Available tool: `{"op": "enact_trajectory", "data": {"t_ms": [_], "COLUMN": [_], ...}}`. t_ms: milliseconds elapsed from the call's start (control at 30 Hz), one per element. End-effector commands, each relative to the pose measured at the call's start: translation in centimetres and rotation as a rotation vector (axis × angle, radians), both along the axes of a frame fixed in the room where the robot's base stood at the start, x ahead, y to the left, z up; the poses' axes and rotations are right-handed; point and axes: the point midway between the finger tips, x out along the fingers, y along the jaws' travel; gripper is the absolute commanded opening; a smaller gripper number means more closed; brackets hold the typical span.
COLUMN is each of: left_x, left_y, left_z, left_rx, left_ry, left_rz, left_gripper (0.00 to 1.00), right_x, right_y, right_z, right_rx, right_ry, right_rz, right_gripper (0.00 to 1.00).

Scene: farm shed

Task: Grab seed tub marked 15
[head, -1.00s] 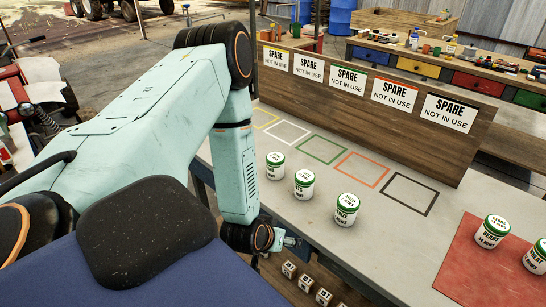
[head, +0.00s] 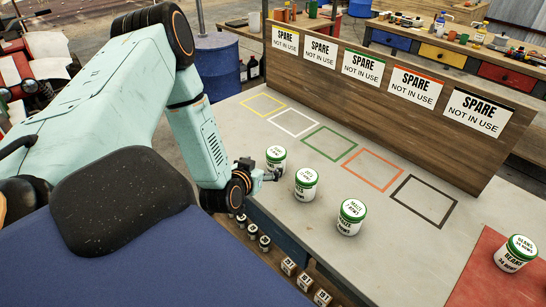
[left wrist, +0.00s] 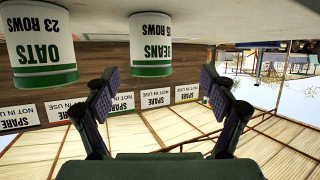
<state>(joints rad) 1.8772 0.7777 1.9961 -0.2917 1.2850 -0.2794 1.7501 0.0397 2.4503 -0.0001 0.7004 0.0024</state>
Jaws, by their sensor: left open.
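Three white seed tubs with green lids stand on the table in the head view: a near-left one (head: 276,158), a middle one (head: 306,184) and a right one (head: 351,217). My left gripper (head: 270,174) is at the table's front edge, close beside the near-left tub. In the upside-down left wrist view, my open, empty left gripper (left wrist: 158,84) faces a tub reading BEANS (left wrist: 151,45), its row number ending in 5, the first digit unclear. A tub reading OATS 23 ROWS (left wrist: 42,48) is left of the fingers. My right gripper is not in view.
Coloured outlined squares (head: 330,143) lie empty behind the tubs, before a wooden board (head: 400,125) with SPARE signs. A red mat (head: 480,280) at right holds another green-lidded tub (head: 516,253). Small labelled blocks (head: 289,266) sit below the table's front edge.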

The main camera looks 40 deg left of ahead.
Motion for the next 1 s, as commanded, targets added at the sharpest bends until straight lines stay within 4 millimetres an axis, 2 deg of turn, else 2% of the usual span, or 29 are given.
{"op": "enact_trajectory", "data": {"t_ms": [367, 533, 700, 1000], "left_x": [2.6, 5.1, 6.6, 7.1], "left_y": [0.7, 0.9, 1.6, 1.8], "left_z": [-1.0, -1.6, -2.3, -2.4], "left_rx": [0.027, 0.028, 0.026, 0.023], "left_ry": [-0.005, -0.005, -0.004, -0.004], "left_rz": [-0.012, -0.013, -0.009, -0.006], "left_gripper": [0.84, 0.84, 0.84, 0.84], "right_x": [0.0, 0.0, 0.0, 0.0], "right_y": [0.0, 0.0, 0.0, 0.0], "right_z": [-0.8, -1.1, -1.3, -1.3], "right_rx": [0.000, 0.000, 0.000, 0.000], "right_ry": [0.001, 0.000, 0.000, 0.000], "right_rz": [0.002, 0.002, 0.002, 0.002], "right_gripper": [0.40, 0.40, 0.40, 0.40]}}
